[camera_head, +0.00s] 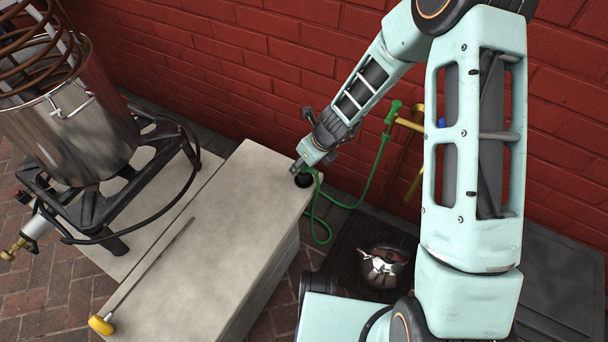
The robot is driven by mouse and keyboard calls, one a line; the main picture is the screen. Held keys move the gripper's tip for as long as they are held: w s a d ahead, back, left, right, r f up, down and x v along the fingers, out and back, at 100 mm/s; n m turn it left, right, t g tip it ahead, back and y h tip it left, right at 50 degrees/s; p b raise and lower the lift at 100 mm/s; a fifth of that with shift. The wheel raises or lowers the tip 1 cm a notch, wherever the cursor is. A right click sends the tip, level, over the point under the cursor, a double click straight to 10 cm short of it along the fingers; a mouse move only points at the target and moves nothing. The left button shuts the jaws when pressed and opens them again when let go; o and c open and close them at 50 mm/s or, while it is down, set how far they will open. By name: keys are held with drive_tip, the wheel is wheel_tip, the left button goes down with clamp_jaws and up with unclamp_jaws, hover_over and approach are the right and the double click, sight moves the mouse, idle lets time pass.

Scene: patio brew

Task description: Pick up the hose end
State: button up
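A green hose (369,187) runs from a brass tap (409,124) on the brick wall, loops down beside the pale bench and comes up to the bench's far right corner. Its end lies close to my gripper (297,169), and the fingers hide part of it. My gripper is low over that corner, beside a small black round piece (304,180). The fingers are too small and covered to show whether they are open or shut, or whether they touch the hose.
The pale bench (215,240) bears a long thin probe with a yellow head (102,324). A steel pot (70,125) with a copper coil stands on a black burner (95,205) at left. A shiny kettle (384,265) sits on a dark mat at right. The bench's middle is clear.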

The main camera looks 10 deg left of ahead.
drive_tip(key=shift+f, duration=0.2)
drive_tip(key=shift+c, duration=0.2)
clamp_jaws()
drive_tip(key=shift+a, duration=0.1)
drive_tip(key=shift+r, duration=0.25)
wheel_tip(320, 180, up, 24)
drive_tip(key=p, duration=2.2)
drive_tip(key=shift+f, duration=0.2)
drive_tip(key=shift+w, duration=0.1)
